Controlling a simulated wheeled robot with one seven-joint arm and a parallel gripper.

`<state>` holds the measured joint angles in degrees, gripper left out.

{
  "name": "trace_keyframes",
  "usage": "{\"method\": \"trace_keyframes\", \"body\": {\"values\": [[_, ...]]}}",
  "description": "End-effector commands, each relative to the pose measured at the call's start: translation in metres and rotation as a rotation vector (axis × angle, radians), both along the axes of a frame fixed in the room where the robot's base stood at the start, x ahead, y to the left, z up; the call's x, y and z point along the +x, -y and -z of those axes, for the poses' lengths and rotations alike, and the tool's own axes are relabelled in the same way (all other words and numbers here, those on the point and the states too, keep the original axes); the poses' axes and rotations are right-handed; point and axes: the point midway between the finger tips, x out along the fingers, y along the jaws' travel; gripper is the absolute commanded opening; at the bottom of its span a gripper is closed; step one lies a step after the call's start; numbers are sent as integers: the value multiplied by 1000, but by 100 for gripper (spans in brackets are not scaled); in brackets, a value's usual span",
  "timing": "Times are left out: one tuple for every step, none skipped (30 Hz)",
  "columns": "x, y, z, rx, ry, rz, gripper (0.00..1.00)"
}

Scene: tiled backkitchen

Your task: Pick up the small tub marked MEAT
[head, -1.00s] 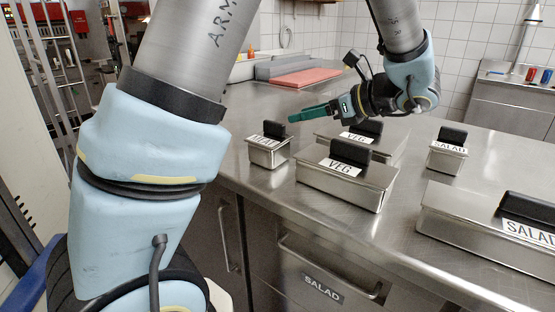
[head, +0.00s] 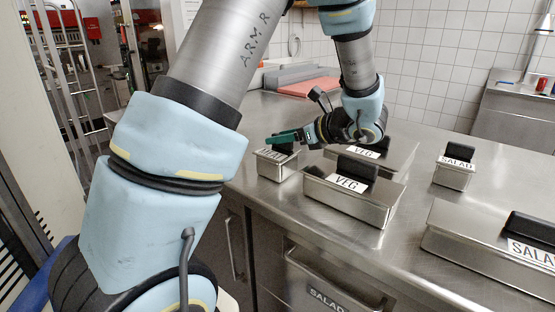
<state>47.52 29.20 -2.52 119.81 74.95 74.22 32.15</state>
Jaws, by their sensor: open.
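The small steel tub marked MEAT (head: 276,168) stands at the left front of the steel counter. Its label is partly legible and a black handle stands on its lid. My gripper (head: 283,138), with green fingers, is at the top of this tub in the picture, over or beside its black handle. The fingers hide part of the handle, and I cannot tell whether they touch it. The gripper is open and the tub rests on the counter.
A larger tub marked VEG (head: 350,197) stands just right, with another VEG tub (head: 398,157) behind it. A small SALAD tub (head: 454,172) and a large SALAD tub (head: 480,240) stand further right. A red board (head: 308,87) lies at the back. The counter between tubs is clear.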

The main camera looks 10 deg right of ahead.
Motion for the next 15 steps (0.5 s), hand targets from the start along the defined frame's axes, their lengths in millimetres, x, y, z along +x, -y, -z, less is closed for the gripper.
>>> {"method": "trace_keyframes", "body": {"values": [[0, 0, 0, 0, 0, 0, 55], [0, 0, 0, 0, 0, 0, 55], [0, 0, 0, 0, 0, 0, 55], [0, 0, 0, 0, 0, 0, 55], [0, 0, 0, 0, 0, 0, 54], [0, 0, 0, 0, 0, 0, 49], [0, 0, 0, 0, 0, 0, 46], [0, 0, 0, 0, 0, 0, 43], [0, 0, 0, 0, 0, 0, 38], [0, 0, 0, 0, 0, 0, 35], [0, 0, 0, 0, 0, 0, 31], [0, 0, 0, 0, 0, 0, 27], [0, 0, 0, 0, 0, 0, 24], [0, 0, 0, 0, 0, 0, 20], [0, 0, 0, 0, 0, 0, 16]]}}
